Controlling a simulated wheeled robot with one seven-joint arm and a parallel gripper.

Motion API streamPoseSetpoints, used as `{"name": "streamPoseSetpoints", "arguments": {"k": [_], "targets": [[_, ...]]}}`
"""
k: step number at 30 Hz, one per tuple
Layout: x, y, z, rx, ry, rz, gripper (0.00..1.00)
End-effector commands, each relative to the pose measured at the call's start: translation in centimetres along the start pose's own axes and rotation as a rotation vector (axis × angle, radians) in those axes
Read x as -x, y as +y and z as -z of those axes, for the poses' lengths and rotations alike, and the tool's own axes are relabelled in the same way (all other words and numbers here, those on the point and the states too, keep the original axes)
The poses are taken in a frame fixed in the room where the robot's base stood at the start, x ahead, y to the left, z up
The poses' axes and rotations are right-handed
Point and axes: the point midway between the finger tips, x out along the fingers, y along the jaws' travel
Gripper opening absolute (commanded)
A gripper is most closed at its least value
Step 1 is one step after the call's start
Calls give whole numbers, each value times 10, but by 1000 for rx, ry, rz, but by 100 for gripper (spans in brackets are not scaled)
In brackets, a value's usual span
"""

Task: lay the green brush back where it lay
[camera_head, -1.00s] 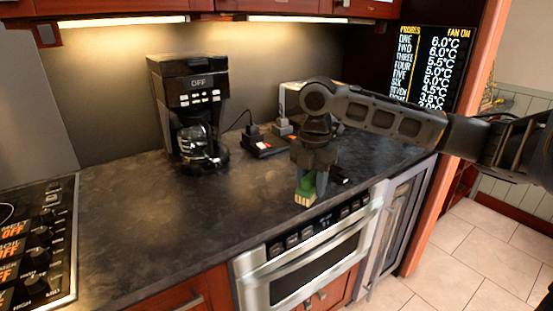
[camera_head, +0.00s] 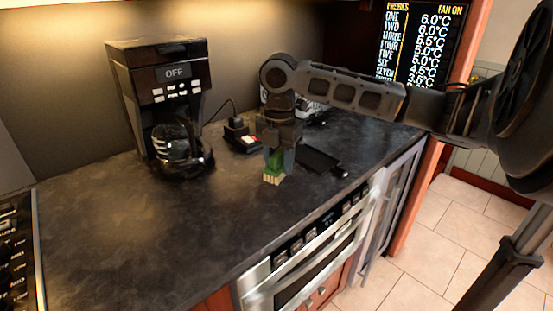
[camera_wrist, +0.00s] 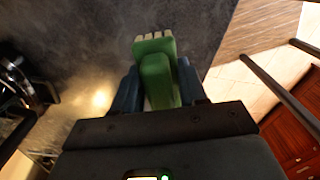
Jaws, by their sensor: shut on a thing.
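The green brush (camera_head: 274,166) has pale bristles at its lower end. My gripper (camera_head: 276,158) is shut on it and points down over the dark counter (camera_head: 120,215), between the coffee maker and the counter's front edge. In the wrist view the brush (camera_wrist: 157,72) lies between my two blue-grey fingers (camera_wrist: 160,92), with its bristle end away from the wrist. The bristles look close to the counter; I cannot tell whether they touch it.
A black coffee maker (camera_head: 160,105) stands at the back left. The microwave drawer (camera_head: 315,255) is below the front edge. The counter's left part is clear.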

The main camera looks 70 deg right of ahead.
Motion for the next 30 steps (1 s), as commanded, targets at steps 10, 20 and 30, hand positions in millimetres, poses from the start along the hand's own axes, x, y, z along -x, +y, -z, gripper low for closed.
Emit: {"name": "streamPoseSetpoints", "arguments": {"k": [10, 20, 30], "targets": [[-7, 0, -1, 1, 0, 7, 0], [-34, 0, -1, 1, 1, 7, 0], [-62, 0, -1, 0, 0, 8, 0]]}}
